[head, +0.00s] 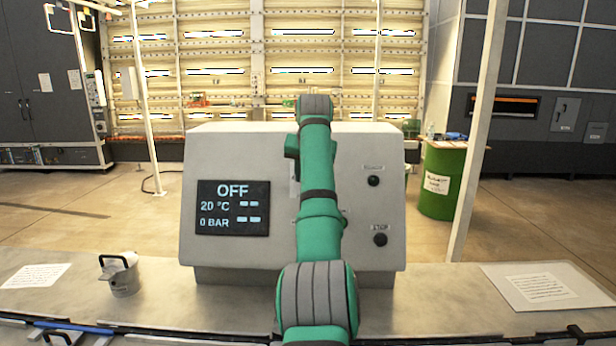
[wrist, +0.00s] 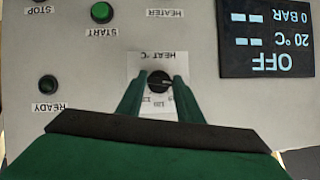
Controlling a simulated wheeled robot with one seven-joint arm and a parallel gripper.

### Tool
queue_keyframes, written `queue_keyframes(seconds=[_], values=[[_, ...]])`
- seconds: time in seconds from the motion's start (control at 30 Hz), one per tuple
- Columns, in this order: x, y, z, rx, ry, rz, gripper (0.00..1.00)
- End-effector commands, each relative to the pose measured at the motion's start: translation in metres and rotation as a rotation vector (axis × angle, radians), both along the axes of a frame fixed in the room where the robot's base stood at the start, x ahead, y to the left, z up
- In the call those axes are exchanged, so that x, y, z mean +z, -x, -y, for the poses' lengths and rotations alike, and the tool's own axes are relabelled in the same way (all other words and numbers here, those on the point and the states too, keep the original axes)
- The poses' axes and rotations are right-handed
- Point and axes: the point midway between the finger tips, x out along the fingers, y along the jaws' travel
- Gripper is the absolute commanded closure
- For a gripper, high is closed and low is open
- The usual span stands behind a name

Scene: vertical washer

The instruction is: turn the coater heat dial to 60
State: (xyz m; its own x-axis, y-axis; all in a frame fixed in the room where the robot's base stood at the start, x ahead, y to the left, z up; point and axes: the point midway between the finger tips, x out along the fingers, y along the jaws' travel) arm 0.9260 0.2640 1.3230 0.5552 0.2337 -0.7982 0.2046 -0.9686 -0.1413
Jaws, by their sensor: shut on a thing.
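The heat dial (wrist: 158,82) is a small black knob on a white scale plate marked "HEAT °C" in the wrist view, which shows the panel upside down. My gripper (wrist: 160,88) has its two green fingers on either side of the dial and is shut on it. The scale numbers are small and partly hidden by the fingers, so I cannot read the setting. In the head view my green arm covers the dial. The coater's display (head: 233,207) reads OFF, 20 °C and 0 BAR; it also shows in the wrist view (wrist: 266,38).
A green start button (wrist: 102,12) and black ready button (wrist: 48,84) are near the dial. Black buttons (head: 373,181) and (head: 380,239) sit right of my arm. A green drum (head: 438,190) stands behind.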

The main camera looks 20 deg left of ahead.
Motion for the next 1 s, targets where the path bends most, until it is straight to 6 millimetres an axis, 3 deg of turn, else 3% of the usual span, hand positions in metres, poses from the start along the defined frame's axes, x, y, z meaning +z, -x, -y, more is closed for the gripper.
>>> queue_keyframes(seconds=[0.07,0.1,0.17,0.2,0.57,1.0], values=[[-0.003,0.001,0.0,0.002,0.002,-0.007,0.9],[-0.003,0.001,0.0,0.002,0.002,-0.007,0.65],[-0.003,0.0,0.0,0.002,0.002,-0.006,0.51],[-0.003,0.0,0.0,0.002,0.002,-0.006,0.48],[0.004,0.003,0.001,0.001,-0.001,0.0,0.48],[0.063,0.043,0.018,0.001,-0.001,0.0,0.48]])
